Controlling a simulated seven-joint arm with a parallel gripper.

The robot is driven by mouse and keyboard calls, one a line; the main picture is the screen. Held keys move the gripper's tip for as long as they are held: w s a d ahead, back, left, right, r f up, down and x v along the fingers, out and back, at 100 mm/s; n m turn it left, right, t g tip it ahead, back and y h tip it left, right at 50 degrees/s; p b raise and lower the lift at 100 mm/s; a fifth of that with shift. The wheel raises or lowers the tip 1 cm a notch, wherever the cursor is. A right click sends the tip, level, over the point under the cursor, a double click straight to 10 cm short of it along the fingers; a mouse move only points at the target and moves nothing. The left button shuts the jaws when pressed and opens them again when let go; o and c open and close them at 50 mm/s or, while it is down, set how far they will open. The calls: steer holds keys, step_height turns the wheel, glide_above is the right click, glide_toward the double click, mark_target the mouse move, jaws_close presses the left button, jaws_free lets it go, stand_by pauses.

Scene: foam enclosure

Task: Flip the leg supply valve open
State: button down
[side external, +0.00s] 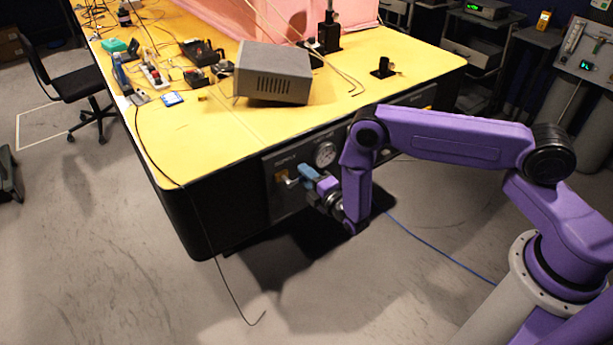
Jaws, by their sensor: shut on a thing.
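The leg supply valve (281,176) is on the dark panel on the side of the yellow-topped table, below the "SUPPLY" lettering. The fingers are shut on the lever, though the contact is small and partly hidden by the fingers. The lever's exact angle is hard to tell.
A round pressure gauge (325,154) sits on the panel just above my gripper. The yellow tabletop (200,140) holds a grey box (274,72), tools and cables. A black cable hangs down the table's left corner. A blue cable (435,243) lies on the open floor.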

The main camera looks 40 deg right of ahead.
steer(key=shift+a, duration=0.1)
steer(key=c, duration=1)
jaws_free()
steer(key=shift+c, duration=0.2)
steer(key=shift+s, duration=0.15)
steer(key=s, duration=1.7)
steer(key=shift+s, duration=0.1)
